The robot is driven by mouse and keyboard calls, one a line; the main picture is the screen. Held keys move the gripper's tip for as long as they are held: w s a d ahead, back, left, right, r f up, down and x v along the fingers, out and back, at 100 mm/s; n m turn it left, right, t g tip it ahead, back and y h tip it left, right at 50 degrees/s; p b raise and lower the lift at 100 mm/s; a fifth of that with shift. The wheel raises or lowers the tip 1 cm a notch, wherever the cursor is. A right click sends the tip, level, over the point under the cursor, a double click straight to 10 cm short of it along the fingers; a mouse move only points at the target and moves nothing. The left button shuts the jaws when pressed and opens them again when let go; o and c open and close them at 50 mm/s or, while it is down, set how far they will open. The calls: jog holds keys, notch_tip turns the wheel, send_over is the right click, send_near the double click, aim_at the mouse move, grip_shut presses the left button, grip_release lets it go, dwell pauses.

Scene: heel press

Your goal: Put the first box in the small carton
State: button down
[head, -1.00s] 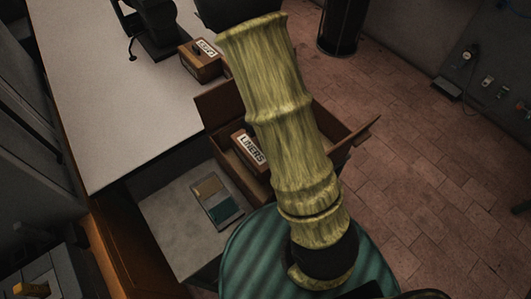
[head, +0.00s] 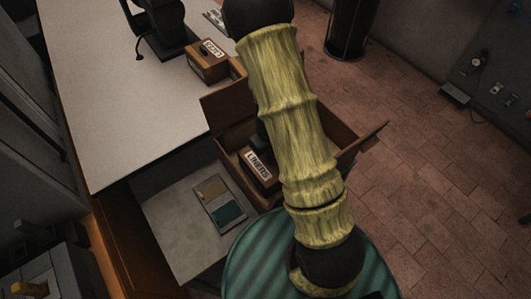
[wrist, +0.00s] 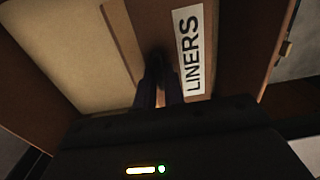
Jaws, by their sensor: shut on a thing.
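A brown box labelled LINERS (head: 260,168) is inside the open brown carton (head: 226,106), towards its near left part. In the wrist view the labelled box (wrist: 192,50) lies under my fingers. My gripper (wrist: 159,78) is shut on the box at its top, close to the white label. The carton's flaps stand open, and a pale inner surface (wrist: 70,50) shows beside the box. My arm hides much of the carton's inside in the head view. I cannot tell whether the box touches the carton's floor.
A lower grey surface (head: 165,225) holds a small two-coloured card or tray (head: 219,203). Open tiled floor lies to the right.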

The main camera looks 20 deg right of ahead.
jog(key=shift+r, duration=0.1)
jog(key=shift+f, duration=0.25)
jog(key=c, duration=1.5)
grip_release()
jog(key=shift+r, duration=0.15)
notch_tip(320, 180, up, 12)
jog(key=p, duration=0.2)
jog(key=shift+r, duration=0.1)
